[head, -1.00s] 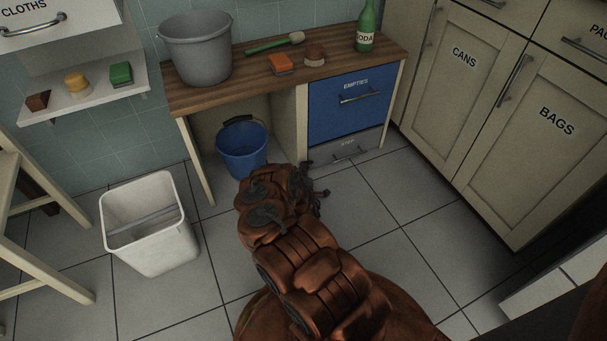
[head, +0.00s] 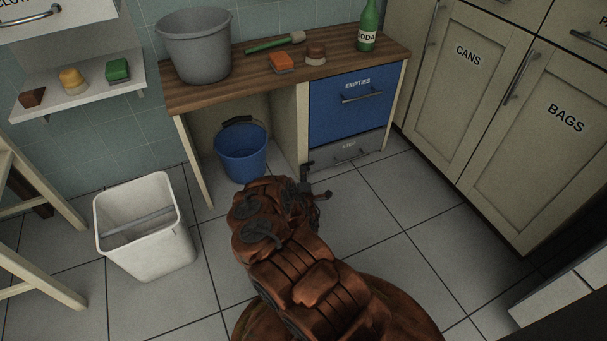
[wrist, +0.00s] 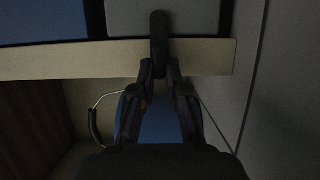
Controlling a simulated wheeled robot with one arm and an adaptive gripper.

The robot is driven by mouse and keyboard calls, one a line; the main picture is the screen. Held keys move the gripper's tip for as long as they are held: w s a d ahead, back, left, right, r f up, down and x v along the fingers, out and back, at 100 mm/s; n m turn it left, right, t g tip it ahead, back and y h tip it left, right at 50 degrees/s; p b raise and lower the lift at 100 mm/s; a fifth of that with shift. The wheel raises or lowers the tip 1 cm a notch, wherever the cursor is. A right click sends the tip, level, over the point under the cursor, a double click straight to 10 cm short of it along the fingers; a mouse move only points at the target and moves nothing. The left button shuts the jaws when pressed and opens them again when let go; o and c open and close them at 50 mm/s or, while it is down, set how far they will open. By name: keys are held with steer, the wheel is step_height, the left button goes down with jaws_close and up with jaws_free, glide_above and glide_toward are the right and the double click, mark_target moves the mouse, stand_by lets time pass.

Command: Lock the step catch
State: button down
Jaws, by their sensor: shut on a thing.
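The grey step drawer (head: 362,147) is low in the bench, under the blue EMPTIES drawer, and looks closed. Its front also shows at the top of the wrist view (wrist: 190,18). The step catch (wrist: 159,35) is a dark bar lying across the edge of the cream panel and over the grey front. In the head view a dark piece of it (head: 306,171) shows at the panel's foot. My gripper (wrist: 159,70) is shut on the catch's near end. In the head view my arm hides most of the gripper. Whether the catch is locked I cannot tell.
A blue bucket (head: 241,158) stands in the open bay just left of my gripper. A white bin (head: 150,240) stands on the floor at left. Cupboards (head: 480,90) close off the right. The floor tiles (head: 390,200) between are clear.

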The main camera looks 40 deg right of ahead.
steer(key=c, duration=1.2)
jaws_free()
steer(key=shift+v, duration=6)
